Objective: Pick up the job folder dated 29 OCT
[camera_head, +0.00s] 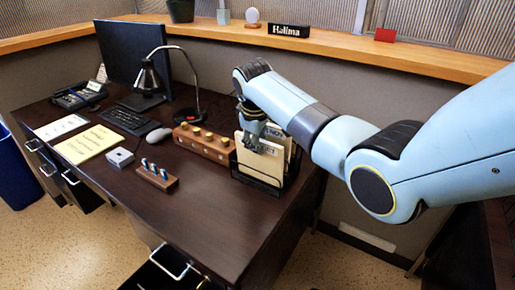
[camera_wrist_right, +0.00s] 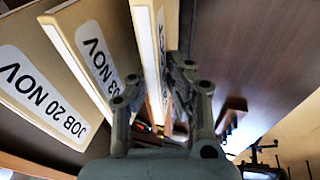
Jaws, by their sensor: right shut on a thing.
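My right gripper (camera_head: 257,143) points down at the desk organiser and is shut on the front cream folder. In the right wrist view my right gripper's fingers (camera_wrist_right: 163,92) clasp this third folder (camera_wrist_right: 148,45), seen nearly edge-on; its label is too oblique to read fully. In the head view the front folder (camera_head: 250,160) stands in a black rack (camera_head: 257,183), its label partly hidden by the gripper. Behind it are folders marked 03 NOV (camera_wrist_right: 92,55) and JOB 20 NOV (camera_wrist_right: 38,85). My left gripper is out of view.
A wooden block with yellow knobs (camera_head: 203,143) stands just left of the rack. A smaller stamp block (camera_head: 157,177), lamp (camera_head: 148,76), mouse (camera_head: 158,135), keyboard (camera_head: 127,116) and phone (camera_head: 80,96) are farther left. The desk front is clear. A wooden ledge (camera_head: 345,47) runs behind.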

